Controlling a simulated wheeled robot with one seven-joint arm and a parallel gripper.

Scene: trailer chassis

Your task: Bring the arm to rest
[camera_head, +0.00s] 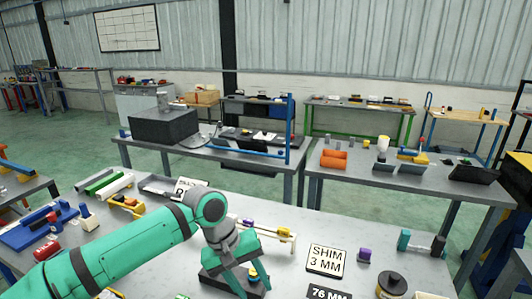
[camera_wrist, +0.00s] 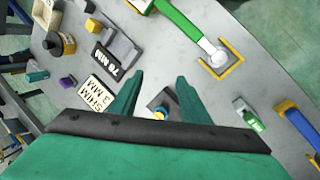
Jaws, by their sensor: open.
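My teal arm reaches in from the lower left of the head view and bends down to my gripper (camera_head: 250,283) over the near table (camera_head: 310,225). In the wrist view my gripper (camera_wrist: 160,80) has its two fingers apart, with nothing held between them. A dark block (camera_wrist: 168,101) with a small blue and yellow knob (camera_wrist: 160,113) shows beyond the fingers. In the head view the dark block (camera_head: 213,277) sits under my gripper, partly hidden by it. I cannot tell whether the fingers touch it.
A purple piece (camera_head: 364,255) and a dark jar (camera_head: 391,284) are farther right. A white rail (camera_head: 270,231) stands behind. A green-handled tool (camera_wrist: 185,25) lies nearby.

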